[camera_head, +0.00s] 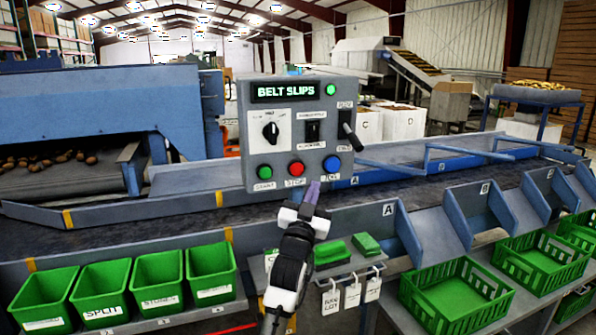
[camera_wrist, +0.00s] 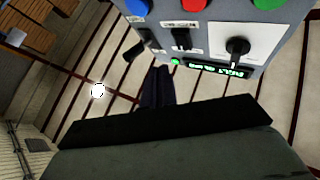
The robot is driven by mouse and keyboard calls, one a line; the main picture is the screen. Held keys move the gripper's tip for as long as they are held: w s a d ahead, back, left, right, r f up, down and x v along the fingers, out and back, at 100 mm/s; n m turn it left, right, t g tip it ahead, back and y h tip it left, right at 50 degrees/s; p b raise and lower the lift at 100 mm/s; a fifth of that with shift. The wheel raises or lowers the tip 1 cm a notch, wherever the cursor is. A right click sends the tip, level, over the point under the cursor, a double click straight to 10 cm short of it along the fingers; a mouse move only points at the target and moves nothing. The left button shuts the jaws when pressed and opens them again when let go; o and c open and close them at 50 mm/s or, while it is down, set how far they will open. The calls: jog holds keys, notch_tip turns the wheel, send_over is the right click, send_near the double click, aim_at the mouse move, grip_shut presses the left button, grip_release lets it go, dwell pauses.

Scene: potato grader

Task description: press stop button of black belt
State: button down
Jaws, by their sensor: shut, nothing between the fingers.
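The grey control panel (camera_head: 256,143) stands over the black belt (camera_head: 110,208) in the head view. Its red stop button (camera_head: 296,168) sits in the bottom row, between the green start button (camera_head: 265,172) and a blue button (camera_head: 331,163). The display reads "BELT SLIPS". My gripper (camera_head: 313,188) is shut and empty, just below and right of the red button in the picture; contact cannot be told. In the wrist view the panel appears upside down, with the red button (camera_wrist: 195,4) cut by the top edge.
The panel also carries a rotary knob (camera_head: 270,131), a black switch (camera_head: 313,131) and a lever (camera_head: 348,132). Green bins (camera_head: 105,290) stand at the front left and green crates (camera_head: 462,301) at the right. A small shelf with green items (camera_head: 330,251) lies below my gripper.

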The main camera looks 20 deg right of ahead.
jog(key=b, duration=0.2)
send_near(302, 167)
jog(key=w+d+r, duration=0.1)
jog(key=d+r, duration=0.2)
jog(key=shift+w+d, duration=0.1)
jog(key=shift+w, duration=0.85)
jog(key=shift+b, duration=0.3)
dwell(0.8)
jog(key=shift+w, duration=0.4)
jog(key=shift+w+b, duration=0.5)
jog(key=shift+b, duration=0.05)
dwell(0.5)
dwell(0.3)
jog(key=shift+s, duration=0.9)
jog(key=shift+s+d, duration=0.1)
jog(key=shift+s, duration=2.45)
